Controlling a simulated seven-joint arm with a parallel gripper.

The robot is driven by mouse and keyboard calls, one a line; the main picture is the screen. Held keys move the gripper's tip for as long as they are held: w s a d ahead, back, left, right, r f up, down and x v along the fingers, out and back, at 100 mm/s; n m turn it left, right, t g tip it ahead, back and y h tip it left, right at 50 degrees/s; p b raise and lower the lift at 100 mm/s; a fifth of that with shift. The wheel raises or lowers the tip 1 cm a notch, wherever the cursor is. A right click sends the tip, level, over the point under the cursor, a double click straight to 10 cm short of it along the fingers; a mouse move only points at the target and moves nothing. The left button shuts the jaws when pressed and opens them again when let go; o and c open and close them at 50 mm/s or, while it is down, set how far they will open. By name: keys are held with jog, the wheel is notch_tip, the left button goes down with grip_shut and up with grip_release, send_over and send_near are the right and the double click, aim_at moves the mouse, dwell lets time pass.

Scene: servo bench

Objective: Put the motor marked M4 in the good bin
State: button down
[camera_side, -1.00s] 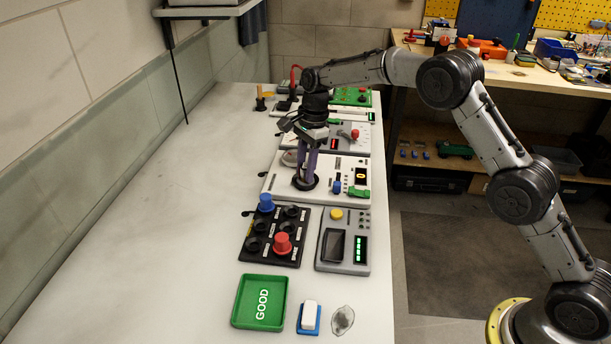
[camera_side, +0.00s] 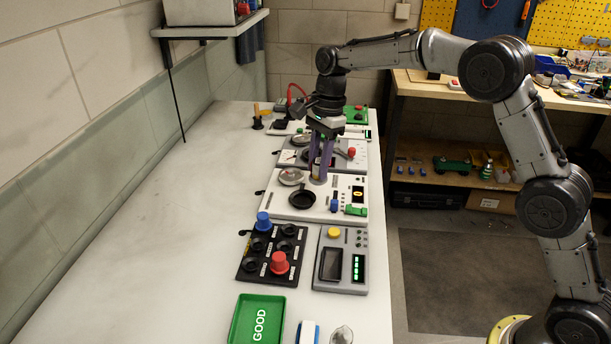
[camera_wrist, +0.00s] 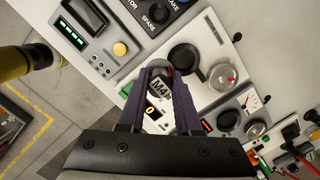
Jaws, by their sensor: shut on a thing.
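My gripper (camera_side: 318,178) is shut on the motor marked M4 (camera_wrist: 158,88), and the purple fingers point down above the white panel (camera_side: 280,208). In the wrist view the pale M4 label shows between the two fingers (camera_wrist: 160,78); the fingers hide part of the motor. I cannot make the motor out clearly in the side view. A round black cup (camera_side: 302,199) on the white panel stands beside the fingertips and looks empty; it also shows in the wrist view (camera_wrist: 186,58). The green good bin (camera_side: 244,322) lies at the near end of the bench and looks empty.
Between gripper and bin are a black socket panel (camera_side: 245,268) with a blue knob (camera_side: 263,221) and a red knob (camera_side: 279,262), and a grey tester (camera_side: 330,284). A blue-and-white block (camera_side: 307,333) lies beside the bin. The bench's left side is clear.

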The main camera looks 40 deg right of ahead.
jog(key=s+d+r, duration=0.1)
jog(key=s+r, duration=0.3)
jog(key=s, duration=0.5)
jog(key=s+a+f+n, duration=0.2)
jog(key=a+f, duration=0.1)
jog(key=a, duration=0.6)
jog(key=s+a+f+n, duration=0.2)
jog(key=s+a, duration=0.1)
jog(key=a, duration=0.6)
jog(key=s+a+f+n, duration=0.2)
jog(key=a+f, duration=0.1)
jog(key=a, duration=0.6)
jog(key=shift+g, duration=0.4)
jog(key=shift+f, duration=3.4)
jog(key=shift+f, duration=0.2)
jog(key=c, duration=0.5)
grip_release()
jog(key=shift+c, duration=0.2)
